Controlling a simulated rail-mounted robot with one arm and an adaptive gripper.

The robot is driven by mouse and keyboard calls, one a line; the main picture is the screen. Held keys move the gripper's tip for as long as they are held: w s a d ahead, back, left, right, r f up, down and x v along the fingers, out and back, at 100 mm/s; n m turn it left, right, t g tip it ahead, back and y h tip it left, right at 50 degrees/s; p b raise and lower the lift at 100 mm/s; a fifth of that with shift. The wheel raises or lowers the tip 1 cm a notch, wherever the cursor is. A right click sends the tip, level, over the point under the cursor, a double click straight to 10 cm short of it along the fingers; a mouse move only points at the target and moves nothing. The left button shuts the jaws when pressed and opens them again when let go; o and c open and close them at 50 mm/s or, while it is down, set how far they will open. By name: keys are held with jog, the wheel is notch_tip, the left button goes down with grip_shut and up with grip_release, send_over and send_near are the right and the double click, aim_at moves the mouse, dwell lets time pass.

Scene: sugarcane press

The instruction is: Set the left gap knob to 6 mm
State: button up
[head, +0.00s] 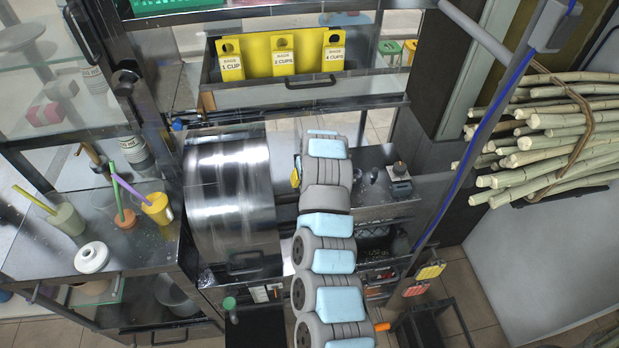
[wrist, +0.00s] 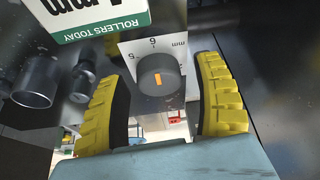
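A dark round gap knob (wrist: 159,74) with a short orange mark on its face shows in the wrist view. Behind it is a white scale plate (wrist: 134,48) with 5, 6 and mm readable. The orange mark runs nearly upright in the picture; I cannot tell which number it indicates. My gripper (wrist: 163,68) is open, one yellow-padded finger on each side of the knob, with space visible on both sides. Whether this knob is the left one cannot be told.
A "ROLLERS TODAY" sign (wrist: 98,17), upside down, sits close above the left finger. A metal cylinder (wrist: 36,82) is at left. In the head view, a large steel drum (head: 230,195) stands left of my arm, and sugarcane stalks (head: 550,125) are at right.

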jog(key=shift+r, duration=0.2)
jog(key=v, duration=1.1)
jog(key=shift+s+r, duration=0.25)
jog(key=shift+d, duration=0.1)
dwell(0.3)
